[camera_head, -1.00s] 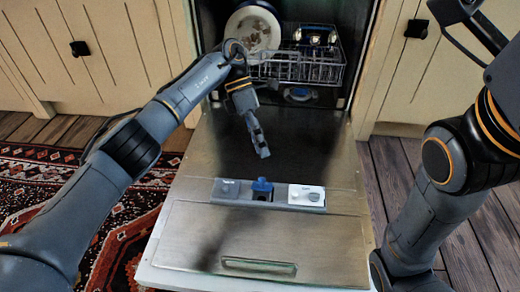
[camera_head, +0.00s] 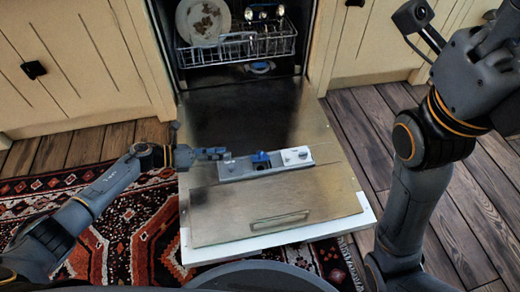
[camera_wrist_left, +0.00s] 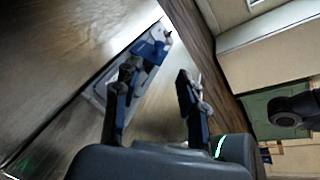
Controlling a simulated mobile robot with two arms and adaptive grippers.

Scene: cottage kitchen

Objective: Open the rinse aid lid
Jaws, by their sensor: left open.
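The dispenser panel (camera_head: 228,172) lies on the inner face of the lowered dishwasher door. A small blue lid (camera_head: 261,157) is at its middle, with a dark recess at its near side. A white cover (camera_head: 296,155) with a small dial is to the right. No label is readable to tell which part is the rinse aid lid. My left gripper (camera_head: 222,153) is low over the panel's left end, pointing right.
The dishwasher door (camera_head: 240,112) is down flat, with a handle slot near its front edge. A rack (camera_head: 232,47) with a plate (camera_head: 204,20) is behind. A patterned rug (camera_head: 120,235) lies at left, wood floor at right. Cabinets flank the dishwasher.

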